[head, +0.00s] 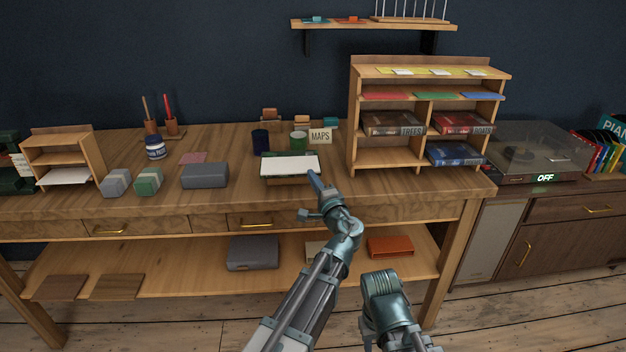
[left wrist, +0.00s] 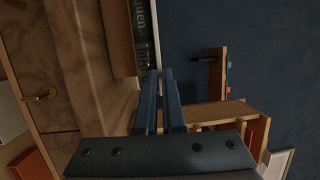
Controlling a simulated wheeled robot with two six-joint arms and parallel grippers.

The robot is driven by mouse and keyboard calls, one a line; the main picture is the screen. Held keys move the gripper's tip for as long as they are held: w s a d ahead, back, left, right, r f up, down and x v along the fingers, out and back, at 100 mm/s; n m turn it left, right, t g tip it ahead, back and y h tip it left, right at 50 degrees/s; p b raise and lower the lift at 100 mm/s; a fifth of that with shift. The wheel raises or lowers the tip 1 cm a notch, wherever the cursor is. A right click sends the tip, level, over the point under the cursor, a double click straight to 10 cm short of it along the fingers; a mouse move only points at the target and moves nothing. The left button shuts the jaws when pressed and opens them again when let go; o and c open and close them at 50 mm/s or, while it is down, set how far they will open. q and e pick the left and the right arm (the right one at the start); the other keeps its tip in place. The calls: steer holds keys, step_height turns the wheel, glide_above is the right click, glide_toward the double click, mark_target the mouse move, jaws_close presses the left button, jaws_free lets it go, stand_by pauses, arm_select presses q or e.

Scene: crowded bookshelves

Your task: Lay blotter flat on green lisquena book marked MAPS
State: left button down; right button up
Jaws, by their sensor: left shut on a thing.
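The white blotter (head: 290,165) lies level over a wooden block (head: 288,182) on the bench. My left gripper (head: 313,177) is at its front right edge, shut on it. In the left wrist view the fingers (left wrist: 166,76) pinch the thin blotter, seen edge-on. Beside it there, the dark green book (left wrist: 143,28) shows part of its lettering, on the wooden block (left wrist: 117,38). The blotter is on or just above the book; I cannot tell whether they touch fully. In the head view the book is mostly hidden under the blotter.
A MAPS card (head: 320,136), a green cup (head: 299,141) and a dark cup (head: 260,142) stand behind the blotter. A grey box (head: 205,176) is to the left. A bookshelf (head: 354,120) stands close on the right. The bench front between is clear.

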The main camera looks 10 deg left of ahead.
stand_by(0.3)
arm_select(q)
steer(key=c, duration=0.9)
jaws_free()
steer(key=shift+c, duration=0.2)
steer(key=v, duration=0.6)
steer(key=shift+r, duration=0.25)
